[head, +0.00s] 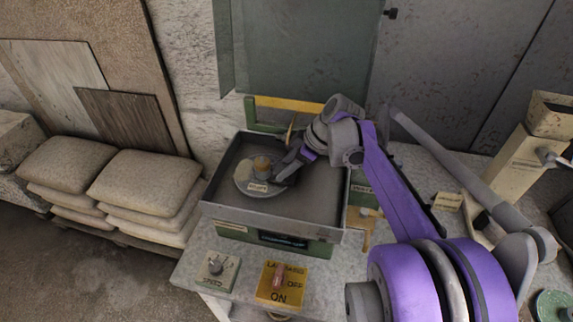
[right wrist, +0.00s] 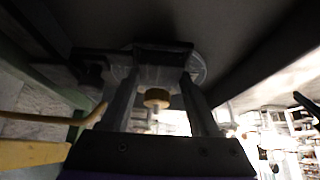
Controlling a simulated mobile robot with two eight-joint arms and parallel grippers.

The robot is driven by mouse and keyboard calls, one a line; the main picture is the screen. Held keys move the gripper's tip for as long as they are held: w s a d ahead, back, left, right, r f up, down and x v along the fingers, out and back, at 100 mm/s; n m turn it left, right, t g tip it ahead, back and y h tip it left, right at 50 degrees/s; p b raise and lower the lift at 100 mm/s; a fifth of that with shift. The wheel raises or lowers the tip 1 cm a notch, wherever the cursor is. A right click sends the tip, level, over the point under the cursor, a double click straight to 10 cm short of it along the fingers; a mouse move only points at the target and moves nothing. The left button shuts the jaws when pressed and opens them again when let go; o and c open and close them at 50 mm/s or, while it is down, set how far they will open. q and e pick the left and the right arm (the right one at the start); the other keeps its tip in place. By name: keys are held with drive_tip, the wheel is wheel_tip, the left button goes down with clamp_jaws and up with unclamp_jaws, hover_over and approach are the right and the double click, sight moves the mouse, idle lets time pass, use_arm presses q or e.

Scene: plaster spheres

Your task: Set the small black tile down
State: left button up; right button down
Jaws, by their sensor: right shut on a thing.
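My right gripper (head: 287,168) reaches down into a grey open-topped box (head: 318,202) from the right, close beside a round pale plate (head: 242,182). In the right wrist view its two fingers (right wrist: 160,85) point away from the camera, with a dark flat piece (right wrist: 160,55) at their tips. This looks like the small black tile; its outline is hard to make out in the shade. I cannot tell whether it touches the plate. A tan knob (head: 262,164) stands on the plate, with a small white label (head: 257,187) in front. My left gripper is not in view.
The box's walls surround the gripper. A dial block (head: 218,270) and a yellow switch panel (head: 282,285) sit on the bench in front. A beige instrument (head: 520,160) stands at the right. Stacked sacks (head: 145,185) lie at the left.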

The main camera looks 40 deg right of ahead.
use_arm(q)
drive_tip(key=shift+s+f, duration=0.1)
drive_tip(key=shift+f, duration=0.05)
use_arm(e)
drive_tip(key=shift+f, duration=0.25)
drive_tip(key=shift+c, duration=0.2)
unclamp_jaws()
drive_tip(key=shift+r, duration=0.1)
drive_tip(key=shift+r+p, duration=1.15)
drive_tip(key=shift+r, duration=0.85)
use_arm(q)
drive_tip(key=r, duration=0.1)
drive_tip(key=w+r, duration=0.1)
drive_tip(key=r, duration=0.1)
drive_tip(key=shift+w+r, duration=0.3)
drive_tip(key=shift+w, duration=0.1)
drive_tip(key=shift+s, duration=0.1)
